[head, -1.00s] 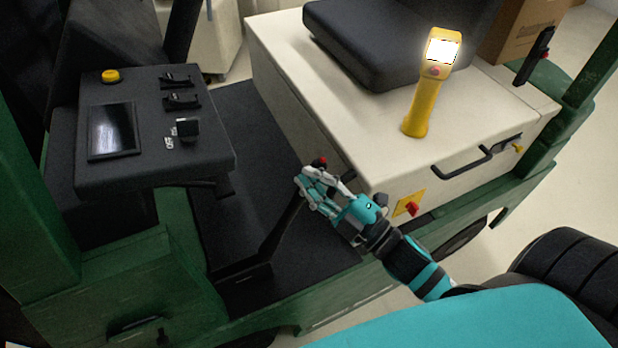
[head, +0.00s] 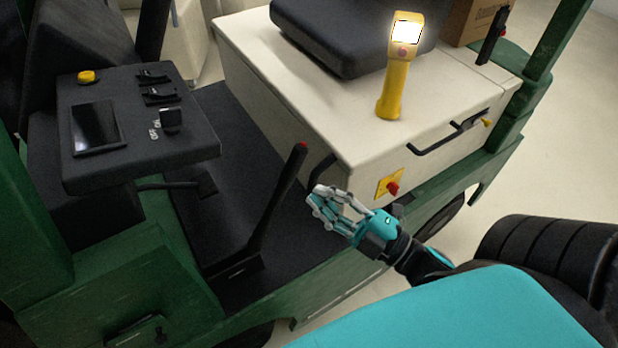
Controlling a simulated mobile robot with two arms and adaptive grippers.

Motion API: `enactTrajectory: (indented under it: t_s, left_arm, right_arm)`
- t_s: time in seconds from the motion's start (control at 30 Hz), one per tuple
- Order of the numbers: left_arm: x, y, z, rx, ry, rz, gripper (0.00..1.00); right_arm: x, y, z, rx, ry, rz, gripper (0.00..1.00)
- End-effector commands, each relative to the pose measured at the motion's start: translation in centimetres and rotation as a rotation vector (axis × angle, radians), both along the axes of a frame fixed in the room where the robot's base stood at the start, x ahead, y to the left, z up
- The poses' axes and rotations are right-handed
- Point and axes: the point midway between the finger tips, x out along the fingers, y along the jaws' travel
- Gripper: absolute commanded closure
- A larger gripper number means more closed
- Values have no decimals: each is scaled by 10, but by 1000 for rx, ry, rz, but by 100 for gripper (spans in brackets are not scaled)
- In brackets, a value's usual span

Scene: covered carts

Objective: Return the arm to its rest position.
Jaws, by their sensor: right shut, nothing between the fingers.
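My right gripper (head: 318,197) shows in the head view, just in front of the near corner of the cream seat box. Its fingers are shut with nothing between them. A black lever (head: 275,208) with a red tip stands tilted to the left of the gripper, apart from it in the picture. The gripper overlaps the lower part of the box and the dark floor in the picture. My left gripper is not in view.
A lit yellow lamp (head: 394,85) stands on the cream seat box (head: 300,110), beside the black seat (head: 345,45). A dark control panel (head: 140,125) is at left. A red knob (head: 393,188) on a yellow plate and a black handle (head: 440,141) are near the gripper. Pale floor lies open at right.

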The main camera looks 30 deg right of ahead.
Motion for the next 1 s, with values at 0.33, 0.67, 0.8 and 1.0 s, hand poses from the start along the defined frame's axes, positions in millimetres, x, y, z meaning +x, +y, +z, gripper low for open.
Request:
enactTrajectory:
  t_s: [0.33, 0.67, 0.8, 1.0]
  left_arm:
    - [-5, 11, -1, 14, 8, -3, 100]
    - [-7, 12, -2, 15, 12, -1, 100]
    - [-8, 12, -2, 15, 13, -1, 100]
    - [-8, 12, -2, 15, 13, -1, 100]
  right_arm:
    - [-4, -2, 0, 0, -1, 0, 100]
    - [-3, -2, -2, 2, 4, -1, 100]
    - [6, -14, -34, 30, 80, -40, 100]
    - [20, -48, -163, 145, 377, -185, 100]
